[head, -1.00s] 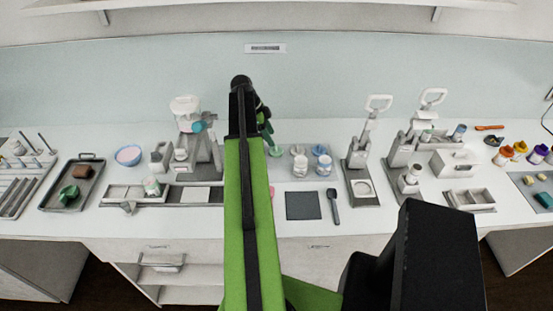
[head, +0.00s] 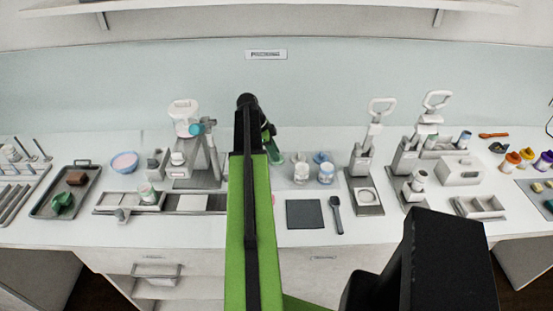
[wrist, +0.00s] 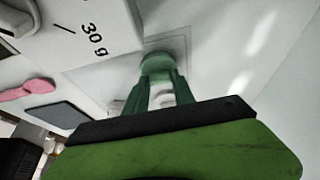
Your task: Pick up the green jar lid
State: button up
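The green jar lid shows in the wrist view as a small round green shape (wrist: 157,62) at the ends of my gripper's fingers. It is on or just above a pale, square-outlined surface. My gripper's green fingers (wrist: 158,82) stand apart with a gap between them, and their tips reach the lid. I cannot tell whether they press on it.
A white jar (head: 301,173) and a second jar (head: 326,173) stand close on the right. A white dispensing stand (head: 185,150) is on the left.

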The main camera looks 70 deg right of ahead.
grip_shut()
jog(key=shift+r+p, duration=0.4)
jog(key=shift+p, duration=0.05)
notch_tip(320, 180, up, 4)
jog(key=p, duration=0.3)
jog(key=shift+f+p, duration=0.1)
jog(key=shift+p, duration=0.3)
jog(key=s+a+r+p, duration=0.6)
jog(key=s+a, duration=0.1)
jog(key=a, duration=0.2)
jog(key=shift+a+r, duration=0.15)
